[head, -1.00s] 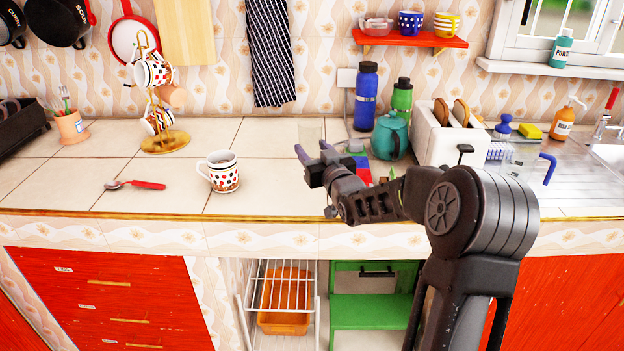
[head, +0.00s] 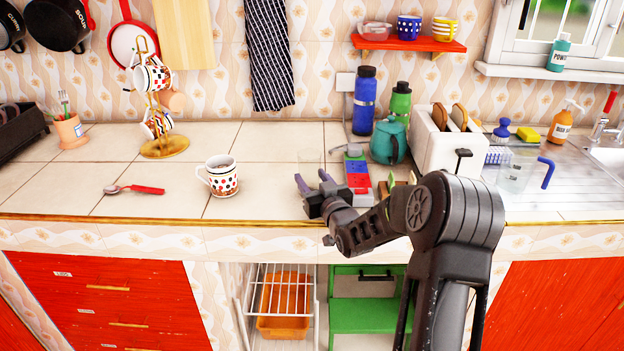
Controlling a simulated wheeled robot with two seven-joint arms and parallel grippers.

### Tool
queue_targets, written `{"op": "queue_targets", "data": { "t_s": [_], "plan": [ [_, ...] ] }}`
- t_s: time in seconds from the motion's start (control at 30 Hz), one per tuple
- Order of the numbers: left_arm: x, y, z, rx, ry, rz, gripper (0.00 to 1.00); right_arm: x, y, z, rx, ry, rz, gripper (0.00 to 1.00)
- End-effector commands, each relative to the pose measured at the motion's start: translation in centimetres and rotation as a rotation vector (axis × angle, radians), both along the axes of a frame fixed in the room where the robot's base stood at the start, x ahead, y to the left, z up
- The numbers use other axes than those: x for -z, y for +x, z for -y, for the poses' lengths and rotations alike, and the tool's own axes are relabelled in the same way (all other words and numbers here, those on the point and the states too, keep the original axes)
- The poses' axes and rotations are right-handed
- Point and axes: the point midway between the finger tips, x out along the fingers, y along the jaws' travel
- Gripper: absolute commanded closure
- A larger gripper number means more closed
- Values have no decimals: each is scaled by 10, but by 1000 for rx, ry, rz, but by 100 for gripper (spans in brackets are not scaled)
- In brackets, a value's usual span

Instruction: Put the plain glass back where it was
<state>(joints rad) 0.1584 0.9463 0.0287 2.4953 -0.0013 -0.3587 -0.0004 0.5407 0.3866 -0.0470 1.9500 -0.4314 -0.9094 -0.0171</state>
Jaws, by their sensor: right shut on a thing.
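The plain glass (head: 310,163) is clear and faint, and it stands roughly upright at the fingertips of my right gripper (head: 312,181). The right gripper is shut on it, above the front part of the tiled counter (head: 262,190). I cannot tell whether the glass base touches the counter. The lower part of the glass is hard to make out between the fingers. My left gripper is not in view.
A dotted mug (head: 223,180) stands left of the gripper. A red-and-blue box (head: 357,172), a teal teapot (head: 389,140), a blue bottle (head: 364,102) and a toaster (head: 450,145) crowd the right. Bare tiles lie between mug and glass.

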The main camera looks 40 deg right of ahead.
Motion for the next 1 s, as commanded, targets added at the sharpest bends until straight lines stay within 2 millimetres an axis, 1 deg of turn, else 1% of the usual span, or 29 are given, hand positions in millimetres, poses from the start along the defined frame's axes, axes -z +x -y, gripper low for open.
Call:
{"op": "queue_targets", "data": {
  "t_s": [0.1, 0.27, 0.3, 0.53, 0.77, 0.9, 0.93, 1.0],
  "plan": [
    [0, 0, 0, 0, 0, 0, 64, -1, 0, 0, 0, -1, 2, 100],
    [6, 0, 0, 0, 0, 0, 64, 3, 0, 0, -1, -1, 2, 100],
    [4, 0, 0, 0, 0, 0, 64, 2, 0, 0, -1, 0, 0, 48],
    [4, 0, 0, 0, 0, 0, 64, 2, 0, 0, -1, 0, -1, 29],
    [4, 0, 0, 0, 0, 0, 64, 2, 0, 0, -1, 0, 0, 29],
    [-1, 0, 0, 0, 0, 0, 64, -2, 0, 0, -1, 0, 0, 29],
    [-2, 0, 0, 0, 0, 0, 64, -2, -1, 0, 0, 0, 0, 29],
    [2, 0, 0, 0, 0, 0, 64, 0, -8, -2, 0, 0, -1, 29]
  ]
}}
